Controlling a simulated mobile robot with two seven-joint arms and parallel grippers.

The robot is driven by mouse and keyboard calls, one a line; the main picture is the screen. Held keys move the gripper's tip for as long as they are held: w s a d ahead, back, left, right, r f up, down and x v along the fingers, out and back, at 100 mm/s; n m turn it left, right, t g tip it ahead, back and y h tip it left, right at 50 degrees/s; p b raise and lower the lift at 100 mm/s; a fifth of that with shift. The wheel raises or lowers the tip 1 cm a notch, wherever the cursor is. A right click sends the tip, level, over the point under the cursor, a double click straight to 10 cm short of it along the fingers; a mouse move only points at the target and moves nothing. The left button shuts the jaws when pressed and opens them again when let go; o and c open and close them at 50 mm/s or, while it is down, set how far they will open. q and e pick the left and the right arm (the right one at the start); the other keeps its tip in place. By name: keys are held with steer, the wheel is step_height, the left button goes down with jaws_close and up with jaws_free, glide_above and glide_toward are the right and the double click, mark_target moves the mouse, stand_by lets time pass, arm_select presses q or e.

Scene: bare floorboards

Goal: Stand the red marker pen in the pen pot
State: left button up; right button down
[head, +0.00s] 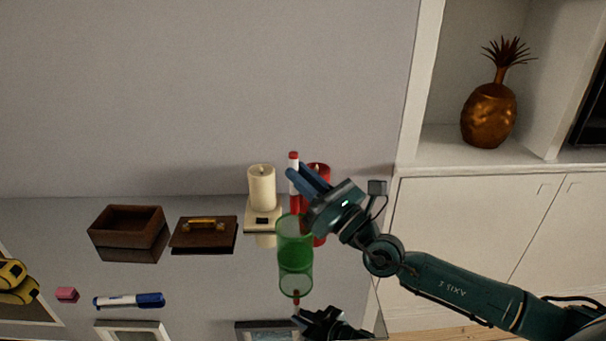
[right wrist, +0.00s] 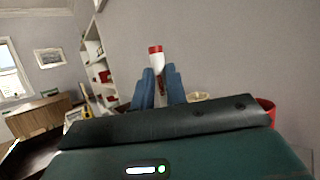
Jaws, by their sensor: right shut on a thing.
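The red marker pen (head: 293,160) is upright, with a white barrel and red ends. My right gripper (head: 298,180) is shut on it with its blue fingers. The pen also shows upright between the fingertips (right wrist: 158,85) in the right wrist view (right wrist: 156,60). The green see-through pen pot (head: 294,240) stands on the glossy tabletop, below the pen in the head view. The pen's lower red part shows just above the pot's rim. I cannot tell whether its tip is inside. My left gripper is not in view.
A cream candle (head: 262,188) on a pale stand is left of the pot, and a red candle (head: 318,168) is behind my gripper. A wooden box (head: 128,235), a brown lid (head: 204,236), a blue marker (head: 130,300) and a pink eraser (head: 67,294) lie left. The glossy top mirrors things.

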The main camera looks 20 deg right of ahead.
mark_target(298, 208)
step_height(298, 208, down, 5)
steer(key=b, duration=0.4)
steer(key=shift+r, duration=0.15)
step_height(298, 208, down, 2)
steer(key=b, duration=0.2)
steer(key=shift+b, duration=0.4)
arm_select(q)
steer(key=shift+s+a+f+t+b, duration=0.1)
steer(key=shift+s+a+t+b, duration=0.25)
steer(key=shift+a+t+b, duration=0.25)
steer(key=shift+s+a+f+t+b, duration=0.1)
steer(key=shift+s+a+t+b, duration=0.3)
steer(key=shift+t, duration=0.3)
arm_select(e)
steer(key=shift+f, duration=0.8)
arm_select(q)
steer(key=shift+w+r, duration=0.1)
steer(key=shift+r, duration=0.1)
arm_select(e)
steer(key=c, duration=1.3)
jaws_free()
steer(key=shift+c, duration=0.2)
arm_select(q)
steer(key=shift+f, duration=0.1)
